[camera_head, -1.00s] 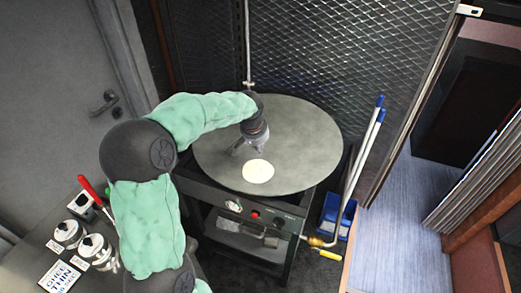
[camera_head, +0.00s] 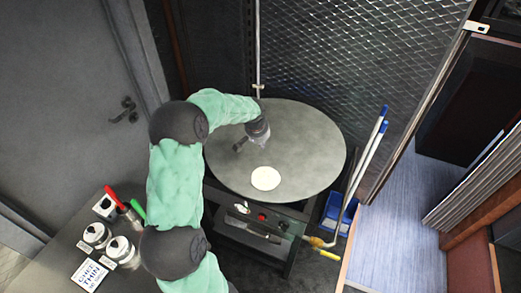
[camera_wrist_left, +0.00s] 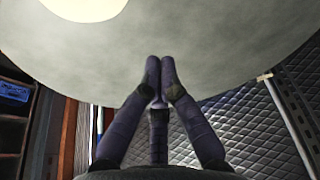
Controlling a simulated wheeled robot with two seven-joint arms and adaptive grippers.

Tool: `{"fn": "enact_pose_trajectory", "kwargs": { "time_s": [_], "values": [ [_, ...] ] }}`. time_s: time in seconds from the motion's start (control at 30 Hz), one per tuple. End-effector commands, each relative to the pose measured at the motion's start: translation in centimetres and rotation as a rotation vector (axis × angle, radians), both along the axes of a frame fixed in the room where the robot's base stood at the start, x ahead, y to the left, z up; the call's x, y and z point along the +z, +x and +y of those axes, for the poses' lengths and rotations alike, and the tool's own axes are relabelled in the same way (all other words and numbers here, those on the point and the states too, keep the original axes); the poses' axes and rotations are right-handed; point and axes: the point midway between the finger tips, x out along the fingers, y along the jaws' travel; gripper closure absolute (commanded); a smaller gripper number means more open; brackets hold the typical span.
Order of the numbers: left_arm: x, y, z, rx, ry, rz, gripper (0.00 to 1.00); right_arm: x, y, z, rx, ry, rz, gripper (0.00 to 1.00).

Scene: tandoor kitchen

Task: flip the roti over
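The roti (camera_head: 265,178) is a pale cream disc lying flat on the near part of the round grey griddle (camera_head: 315,140). In the left wrist view the roti (camera_wrist_left: 85,6) is cut off by the top edge, on the griddle (camera_wrist_left: 225,45). My left gripper (camera_head: 240,147) is over the griddle, behind and left of the roti and apart from it. In the left wrist view its dark fingertips (camera_wrist_left: 160,63) are together with nothing visible between them. I cannot tell whether they touch the griddle. My right gripper is not in view.
A counter at lower left holds lidded metal pots (camera_head: 121,248), a card (camera_head: 88,276) and red- and green-handled tools (camera_head: 115,196). Blue-tipped poles (camera_head: 368,155) stand right of the griddle by a blue bin (camera_head: 336,213). A mesh wall (camera_head: 350,50) is behind.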

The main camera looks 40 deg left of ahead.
Motion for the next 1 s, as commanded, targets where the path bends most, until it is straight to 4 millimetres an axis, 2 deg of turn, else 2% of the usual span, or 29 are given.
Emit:
{"fn": "enact_pose_trajectory", "kwargs": {
  "time_s": [0.3,0.63,1.0],
  "values": [
    [-5.0,1.5,0.5,0.001,-0.002,0.004,1.0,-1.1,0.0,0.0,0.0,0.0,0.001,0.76],
    [-9.4,3.0,0.9,0.0,-0.001,0.002,1.0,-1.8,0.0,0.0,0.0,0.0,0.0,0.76],
    [-9.1,-0.3,-0.1,0.001,-0.001,0.002,1.0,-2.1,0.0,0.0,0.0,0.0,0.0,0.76]
  ]
}}
